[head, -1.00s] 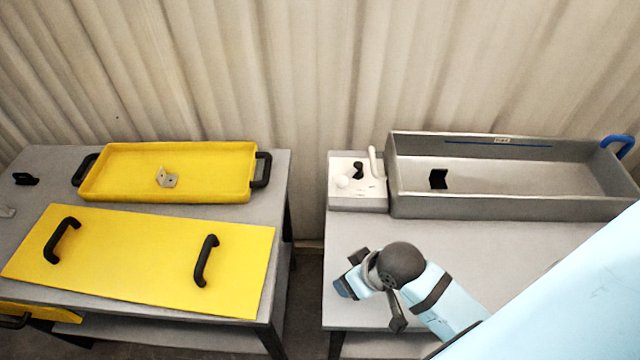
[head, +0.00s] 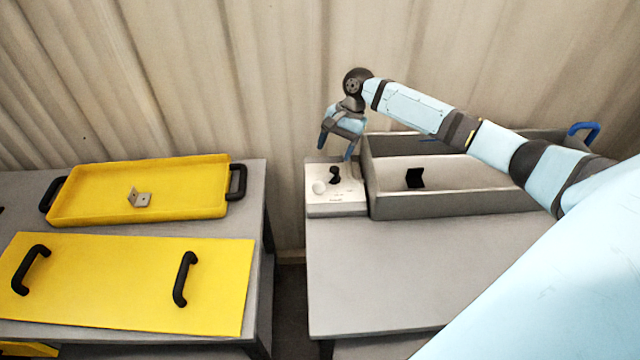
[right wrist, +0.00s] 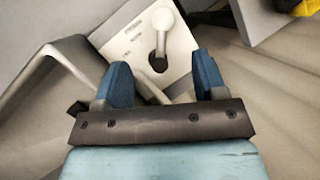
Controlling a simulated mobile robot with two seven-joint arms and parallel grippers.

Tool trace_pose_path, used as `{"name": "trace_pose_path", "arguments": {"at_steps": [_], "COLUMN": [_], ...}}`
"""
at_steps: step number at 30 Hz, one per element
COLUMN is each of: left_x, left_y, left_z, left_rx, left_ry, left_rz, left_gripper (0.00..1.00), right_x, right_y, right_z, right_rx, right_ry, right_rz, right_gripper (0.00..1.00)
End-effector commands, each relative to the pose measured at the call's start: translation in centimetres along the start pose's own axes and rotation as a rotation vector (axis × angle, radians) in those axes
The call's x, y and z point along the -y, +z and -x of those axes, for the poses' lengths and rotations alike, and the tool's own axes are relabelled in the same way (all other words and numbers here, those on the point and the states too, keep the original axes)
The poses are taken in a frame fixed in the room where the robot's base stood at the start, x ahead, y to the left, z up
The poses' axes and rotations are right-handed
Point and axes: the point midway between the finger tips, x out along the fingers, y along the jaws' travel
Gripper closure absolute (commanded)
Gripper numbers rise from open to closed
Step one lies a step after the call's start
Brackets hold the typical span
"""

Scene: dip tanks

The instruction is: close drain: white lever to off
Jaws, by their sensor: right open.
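The white control box (head: 335,208) sits at the left end of the grey tank. My right gripper (head: 336,152) is open, pointing down just above the back of the box. My left gripper is not in view.
The grey table (head: 400,285) in front is clear. A yellow tray (head: 205,175) and yellow lid (head: 130,290) are on the left table. A corrugated wall is close behind.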

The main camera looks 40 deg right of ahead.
Motion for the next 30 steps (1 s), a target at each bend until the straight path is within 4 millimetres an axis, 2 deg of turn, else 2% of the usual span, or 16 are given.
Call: {"name": "trace_pose_path", "arguments": {"at_steps": [1, 3, 7, 11, 21, 27, 30], "left_x": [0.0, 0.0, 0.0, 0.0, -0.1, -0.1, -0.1], "left_y": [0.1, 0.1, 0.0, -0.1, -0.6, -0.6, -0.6], "left_z": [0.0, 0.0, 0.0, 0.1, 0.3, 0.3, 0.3], "left_rx": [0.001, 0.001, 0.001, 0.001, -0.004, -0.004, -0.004], "left_ry": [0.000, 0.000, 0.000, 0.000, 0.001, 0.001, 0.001], "left_rz": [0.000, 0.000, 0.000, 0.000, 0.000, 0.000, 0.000], "left_gripper": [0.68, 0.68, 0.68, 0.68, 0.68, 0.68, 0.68], "right_x": [0.1, 0.1, 0.1, 0.2, 0.3, 0.3, 0.3], "right_y": [-0.6, -0.9, -1.0, -0.9, -0.8, -0.8, -0.8], "right_z": [0.8, 1.2, 0.4, -1.7, -8.9, -11.5, -12.1], "right_rx": [0.001, 0.006, 0.010, 0.011, 0.010, 0.010, 0.009], "right_ry": [-0.006, -0.011, -0.011, -0.011, -0.011, -0.011, -0.013], "right_rz": [-0.028, -0.052, -0.061, -0.059, -0.058, -0.057, -0.057], "right_gripper": [0.36, 0.36, 0.36, 0.36, 0.36, 0.36, 0.36]}}
